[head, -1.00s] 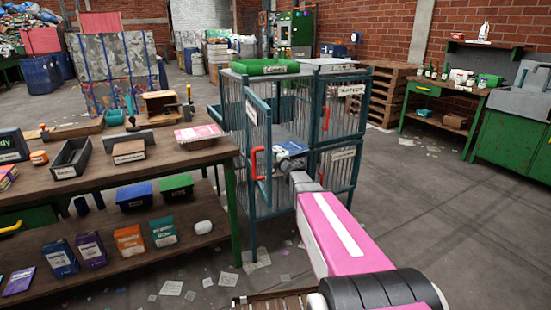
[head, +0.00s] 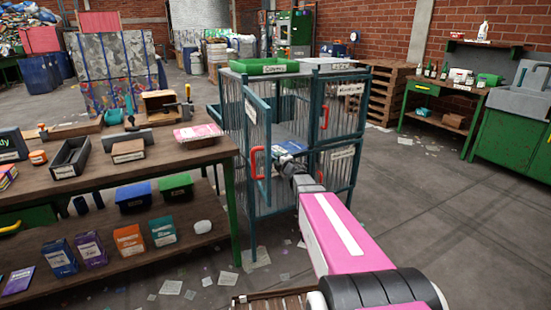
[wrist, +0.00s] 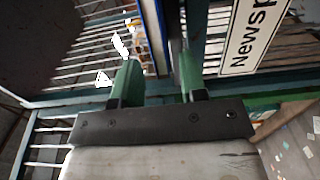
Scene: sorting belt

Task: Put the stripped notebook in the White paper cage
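The stripped notebook, blue and white (head: 291,147), is in the upper left bay of the wire cage block (head: 343,125), behind a door swung open (head: 257,140). Its edge shows in the wrist view as a thin blue and white strip (wrist: 154,40). My gripper (head: 288,165) reaches into this bay from the front. In the wrist view its two green fingers (wrist: 158,75) stand apart on either side of the strip, with gaps visible, so it looks open. Whether the notebook rests fully on the bay floor is unclear. I cannot read this bay's label.
A label starting "Newsp" (wrist: 252,35) is close to the right finger. The open door's red handle (head: 257,162) is left of my arm. A workbench (head: 120,165) with trays stands left of the cages.

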